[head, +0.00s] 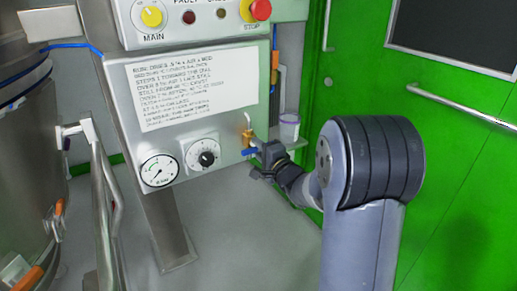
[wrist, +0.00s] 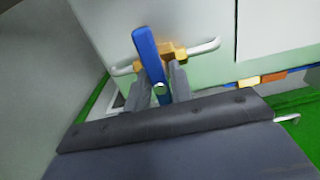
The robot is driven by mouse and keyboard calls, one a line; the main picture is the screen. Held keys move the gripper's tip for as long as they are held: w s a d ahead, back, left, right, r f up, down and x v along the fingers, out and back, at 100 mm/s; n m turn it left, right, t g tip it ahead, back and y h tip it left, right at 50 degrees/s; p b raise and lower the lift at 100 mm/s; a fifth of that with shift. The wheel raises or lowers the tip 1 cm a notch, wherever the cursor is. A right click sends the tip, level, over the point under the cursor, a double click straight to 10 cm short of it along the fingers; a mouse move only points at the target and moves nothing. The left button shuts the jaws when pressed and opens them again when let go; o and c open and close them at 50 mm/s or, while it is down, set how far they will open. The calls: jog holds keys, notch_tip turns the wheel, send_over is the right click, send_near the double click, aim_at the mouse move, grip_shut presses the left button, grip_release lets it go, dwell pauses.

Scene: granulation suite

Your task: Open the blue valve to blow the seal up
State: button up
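The blue valve lever (wrist: 148,58) crosses a brass valve body (wrist: 174,51) on a bent metal pipe at the panel. In the head view the blue lever (head: 249,152) shows small at the panel's lower right edge, below the brass fitting. Whether both fingers press on the lever cannot be told. In the head view my gripper (head: 262,163) is dark and right beside the valve, hiding part of it.
The panel carries a gauge (head: 159,171), a black-and-white dial (head: 203,154) and a printed notice (head: 191,84). A red stop button (head: 260,10) is above. A white cup (head: 289,127) stands on a small shelf right of the valve. A green door (head: 445,150) is at right.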

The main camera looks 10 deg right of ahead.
grip_shut()
jog(key=shift+n, duration=0.4)
jog(key=n, duration=0.2)
jog(key=shift+n, duration=0.4)
jog(key=n, duration=0.4)
jog(key=shift+f+n, duration=0.1)
jog(key=shift+n, duration=0.2)
jog(key=n+b, duration=0.2)
jog(key=n, duration=0.3)
jog(key=shift+f, duration=0.1)
jog(key=n+b, duration=0.1)
jog(key=n, duration=0.3)
jog(key=shift+b, duration=0.35)
jog(key=shift+n, duration=0.5)
